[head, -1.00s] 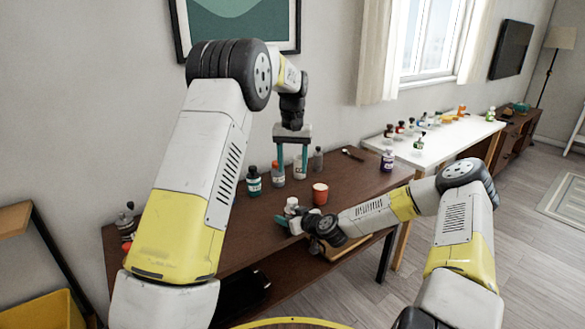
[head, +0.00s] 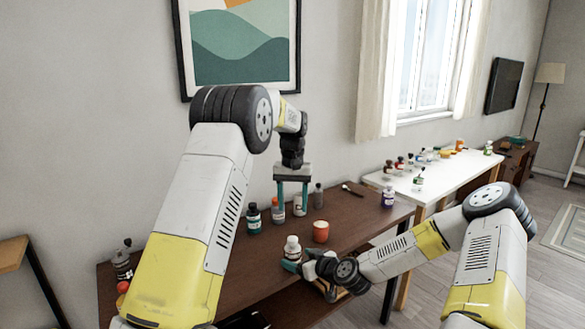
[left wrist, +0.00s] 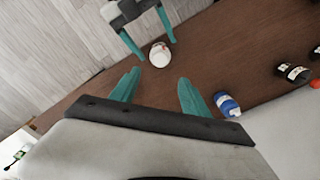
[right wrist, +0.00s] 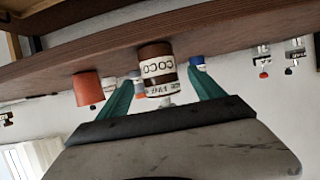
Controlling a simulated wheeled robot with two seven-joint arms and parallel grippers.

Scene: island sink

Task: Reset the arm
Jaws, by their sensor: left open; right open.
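My left gripper (head: 292,205) is open and empty, pointing down above the back of the brown table (head: 352,211) among small bottles. Its teal fingers (left wrist: 158,85) are spread in the left wrist view. My right gripper (head: 298,264) is low at the table's front edge, beside a white-capped bottle (head: 292,250). In the right wrist view, the open fingers (right wrist: 162,95) have a brown jar labelled COCO (right wrist: 155,50) between or just beyond them; I cannot tell if they touch it. It appears upside down there. The right gripper (left wrist: 140,25) also shows in the left wrist view.
A red-orange cup (head: 321,232) stands close to the right gripper. A dark teal bottle (head: 254,219) and several others stand near the left gripper. A white table (head: 440,180) with several bottles adjoins at the right. A framed picture (head: 243,50) hangs behind the left arm.

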